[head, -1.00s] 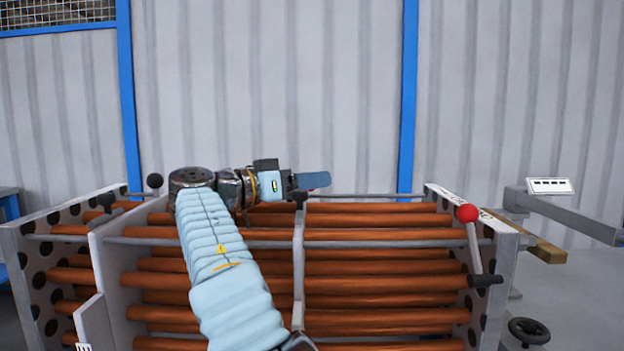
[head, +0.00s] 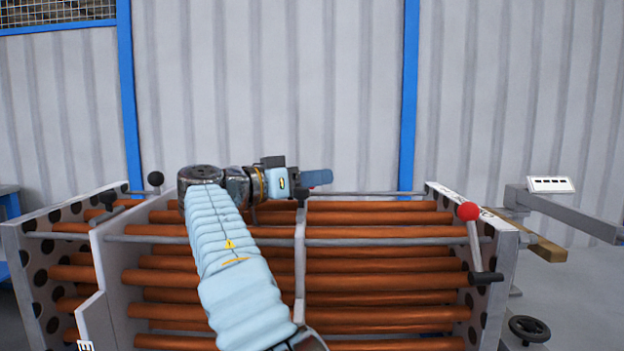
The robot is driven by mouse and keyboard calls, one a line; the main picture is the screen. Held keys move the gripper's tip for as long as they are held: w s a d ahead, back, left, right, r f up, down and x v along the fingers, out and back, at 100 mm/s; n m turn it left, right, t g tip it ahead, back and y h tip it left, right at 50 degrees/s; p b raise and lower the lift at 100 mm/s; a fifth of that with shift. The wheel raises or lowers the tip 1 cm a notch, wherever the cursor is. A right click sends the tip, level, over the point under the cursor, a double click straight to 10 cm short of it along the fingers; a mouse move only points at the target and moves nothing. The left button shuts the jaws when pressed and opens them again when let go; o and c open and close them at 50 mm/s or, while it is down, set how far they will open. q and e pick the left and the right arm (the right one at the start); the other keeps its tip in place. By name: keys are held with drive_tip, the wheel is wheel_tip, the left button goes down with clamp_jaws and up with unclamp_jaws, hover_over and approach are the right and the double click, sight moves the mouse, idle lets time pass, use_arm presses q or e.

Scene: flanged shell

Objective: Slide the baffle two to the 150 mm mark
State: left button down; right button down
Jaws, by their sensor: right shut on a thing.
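A thin pale middle baffle (head: 299,262) stands upright across the copper-coloured tubes (head: 380,268). A dark knob (head: 301,193) shows at its top edge. My right gripper (head: 316,178) lies level above that edge and points right. It is shut at the knob, but the exact contact is hard to see. A wider white plate (head: 112,262) with a stepped edge stands further left, and a black ball knob (head: 156,179) rises by it. No 150 mm mark can be read, and no number shows on the middle baffle. My left gripper is out of view.
Perforated end plates stand left (head: 35,270) and right (head: 494,270). A red-knobbed lever (head: 468,211) rises at the right end. A grey arm with a small display (head: 550,184) and a handwheel (head: 529,330) are further right. Grey rods run along the tubes.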

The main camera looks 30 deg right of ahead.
drive_tip(key=s+d+b, duration=0.4)
drive_tip(key=d+b, duration=0.1)
drive_tip(key=d, duration=0.1)
drive_tip(key=shift+d, duration=0.3)
drive_tip(key=c, duration=0.8)
unclamp_jaws()
drive_tip(key=a, duration=1.4)
drive_tip(key=shift+s+b, duration=0.25)
drive_tip(key=shift+b, duration=0.05)
